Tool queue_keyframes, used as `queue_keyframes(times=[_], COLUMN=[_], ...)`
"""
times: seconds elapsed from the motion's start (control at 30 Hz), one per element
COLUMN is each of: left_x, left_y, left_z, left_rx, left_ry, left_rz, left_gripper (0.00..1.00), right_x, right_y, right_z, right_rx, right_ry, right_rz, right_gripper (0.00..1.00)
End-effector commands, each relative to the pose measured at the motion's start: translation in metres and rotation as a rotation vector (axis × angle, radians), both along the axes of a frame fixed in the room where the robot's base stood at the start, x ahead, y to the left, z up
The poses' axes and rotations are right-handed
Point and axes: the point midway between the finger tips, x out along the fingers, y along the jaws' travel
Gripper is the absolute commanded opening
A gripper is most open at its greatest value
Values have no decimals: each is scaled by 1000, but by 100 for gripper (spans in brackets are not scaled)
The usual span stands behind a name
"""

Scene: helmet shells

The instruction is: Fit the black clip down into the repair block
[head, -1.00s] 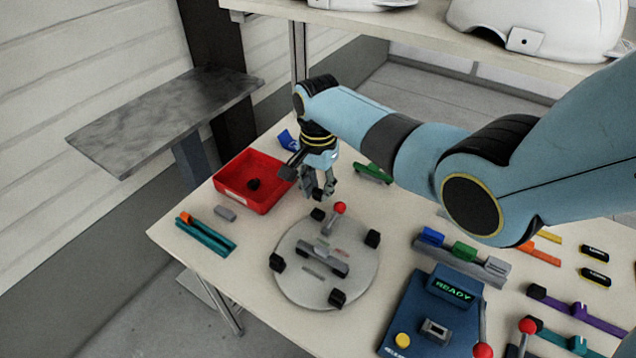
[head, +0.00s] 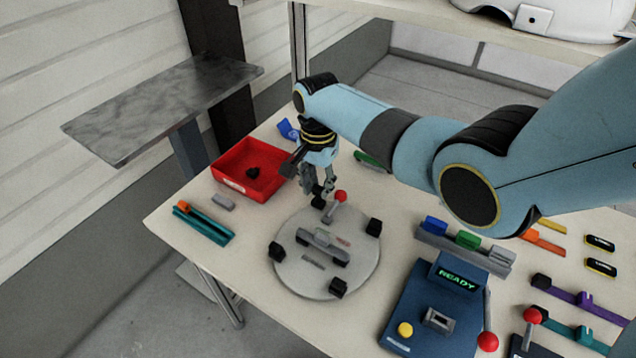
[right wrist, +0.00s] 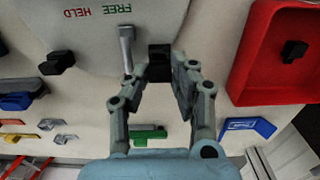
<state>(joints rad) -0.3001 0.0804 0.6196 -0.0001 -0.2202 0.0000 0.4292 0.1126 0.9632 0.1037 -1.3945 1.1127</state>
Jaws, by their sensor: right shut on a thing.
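My right gripper (head: 319,192) points down at the far rim of the round grey plate (head: 300,280). In the right wrist view its fingers (right wrist: 160,72) close on a small black piece (right wrist: 160,50), which I take for the black clip. One of the plate's black corner pads (head: 318,202) lies at the fingertips, and I cannot clearly separate clip and pad. A long grey block (head: 322,246), seemingly the repair block, lies at the plate's middle, apart from the gripper. My left gripper is out of view.
A red-knobbed lever (head: 340,197) stands close beside the gripper. A red tray (head: 232,184) holding a black piece (head: 252,172) is to the left. A blue READY station (head: 420,305) and a rack of coloured clips (head: 465,254) are to the right. Several black pads ring the plate.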

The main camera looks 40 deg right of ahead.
Motion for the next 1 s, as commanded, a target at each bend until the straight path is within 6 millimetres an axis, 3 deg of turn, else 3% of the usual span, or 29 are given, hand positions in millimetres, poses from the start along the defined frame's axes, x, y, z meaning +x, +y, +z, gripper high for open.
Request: queue_keyframes(times=[1.0], left_x=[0], left_y=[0], left_z=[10], left_rx=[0], left_ry=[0], left_rz=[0], left_gripper=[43], right_x=[0], right_y=[0], right_z=[1], right_rx=[0], right_ry=[1], right_rz=[0], right_gripper=[10])
